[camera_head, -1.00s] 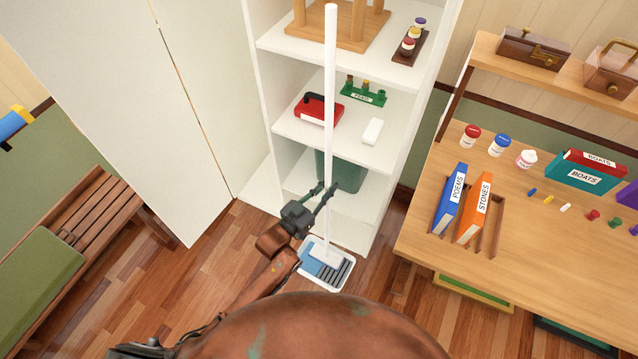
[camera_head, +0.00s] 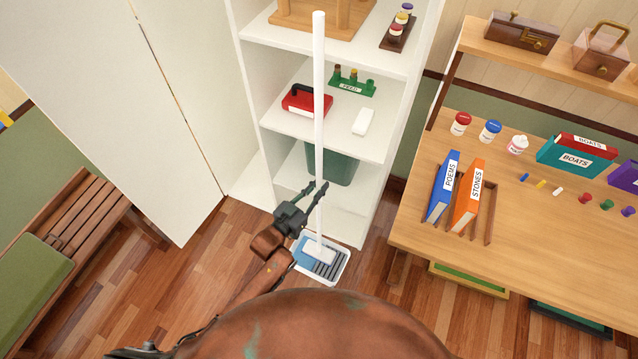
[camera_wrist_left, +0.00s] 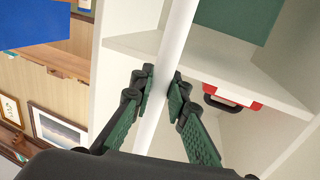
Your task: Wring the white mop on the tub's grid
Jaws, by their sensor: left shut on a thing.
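The white mop (camera_head: 319,110) stands nearly upright in the head view, its long pole rising in front of the open cabinet. Its white head (camera_head: 318,253) is at the tub, over the water side next to the dark grid (camera_head: 328,265); whether it touches the grid I cannot tell. The tub (camera_head: 341,278) is a small white-rimmed tray on the floor. My left gripper (camera_head: 318,194) is shut on the lower part of the pole. In the left wrist view the gripper (camera_wrist_left: 161,95) has its green pads on either side of the white pole (camera_wrist_left: 172,50). My right gripper is not in view.
The white cabinet (camera_head: 335,138) holds a red toolbox (camera_head: 307,101) and a green bin (camera_head: 332,167). A wooden desk (camera_head: 520,240) with books stands to the right. A bench (camera_head: 85,215) is on the left. Wooden floor (camera_head: 215,260) is clear between bench and tub.

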